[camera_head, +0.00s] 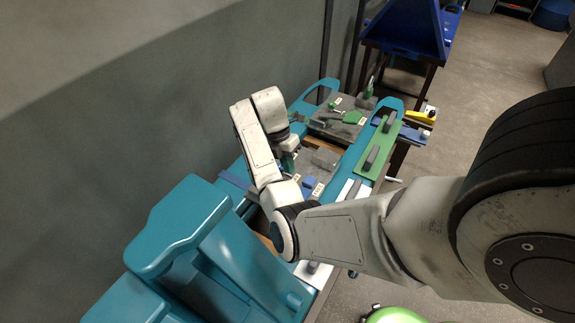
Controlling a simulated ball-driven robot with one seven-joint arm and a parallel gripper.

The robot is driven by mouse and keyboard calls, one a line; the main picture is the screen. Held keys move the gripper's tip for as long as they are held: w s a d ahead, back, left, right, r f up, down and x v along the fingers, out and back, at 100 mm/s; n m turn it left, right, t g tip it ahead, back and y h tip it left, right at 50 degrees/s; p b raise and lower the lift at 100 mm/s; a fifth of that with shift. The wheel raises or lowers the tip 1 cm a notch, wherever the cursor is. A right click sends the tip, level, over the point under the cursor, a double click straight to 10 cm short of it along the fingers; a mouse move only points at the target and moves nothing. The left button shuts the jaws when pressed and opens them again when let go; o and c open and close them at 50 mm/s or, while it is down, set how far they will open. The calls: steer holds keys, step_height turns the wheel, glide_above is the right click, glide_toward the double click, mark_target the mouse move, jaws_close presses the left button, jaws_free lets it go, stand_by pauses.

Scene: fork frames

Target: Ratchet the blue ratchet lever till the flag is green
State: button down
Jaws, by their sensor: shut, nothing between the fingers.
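A small blue part (308,182) sits on a grey plate just below and right of my gripper, beside a white label. It may be the blue ratchet lever, but its shape is too small to tell. My forearm hides part of the bench around it. I cannot clearly make out a flag or its colour.
Another grey plate (325,125) with a green handle (352,117) lies farther back. A green board (378,150) with grey handles runs along the right edge. Blue and yellow tools (422,116) lie beyond. A wall stands close on the left; open floor is at right.

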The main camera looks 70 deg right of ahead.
steer(key=x, duration=1)
steer(key=shift+p, duration=0.3)
steer(key=shift+w+f, duration=0.1)
steer(key=shift+f, duration=0.1)
